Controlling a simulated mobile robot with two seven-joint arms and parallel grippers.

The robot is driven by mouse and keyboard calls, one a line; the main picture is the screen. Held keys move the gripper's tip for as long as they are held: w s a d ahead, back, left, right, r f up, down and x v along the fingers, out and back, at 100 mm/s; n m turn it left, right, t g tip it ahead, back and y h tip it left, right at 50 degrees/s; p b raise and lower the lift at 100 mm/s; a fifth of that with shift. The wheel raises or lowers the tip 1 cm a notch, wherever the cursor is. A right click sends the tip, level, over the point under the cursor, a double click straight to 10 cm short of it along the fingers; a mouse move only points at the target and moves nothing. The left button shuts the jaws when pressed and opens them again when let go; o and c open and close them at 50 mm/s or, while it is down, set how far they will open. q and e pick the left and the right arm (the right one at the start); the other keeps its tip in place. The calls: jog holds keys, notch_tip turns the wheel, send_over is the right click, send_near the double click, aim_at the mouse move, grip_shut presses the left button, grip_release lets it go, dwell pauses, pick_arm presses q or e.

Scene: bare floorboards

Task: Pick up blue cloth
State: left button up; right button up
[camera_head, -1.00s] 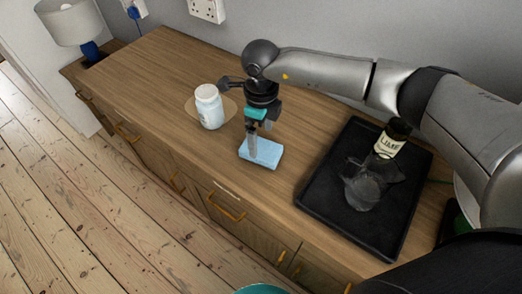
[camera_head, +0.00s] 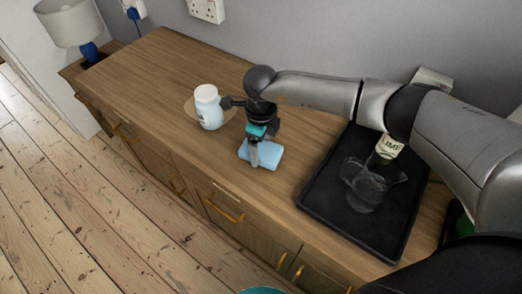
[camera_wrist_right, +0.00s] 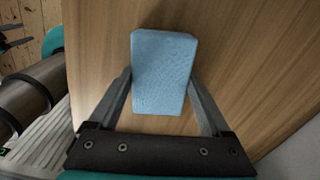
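The blue cloth (camera_head: 262,154) is a light blue, block-like piece lying on the wooden dresser top. It also shows in the right wrist view (camera_wrist_right: 162,72). My right gripper (camera_head: 254,163) points down at it. In the right wrist view its two fingers (camera_wrist_right: 160,82) are spread wide, one at each long side of the cloth, with their tips close to its edges. Whether they touch it is unclear.
The dresser's left end is clear.

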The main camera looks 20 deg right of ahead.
aim_at(261, 148)
jog(key=c, duration=0.9)
notch_tip(261, 148, up, 20)
jog(key=shift+r+p, duration=0.1)
jog(key=shift+p, duration=1.05)
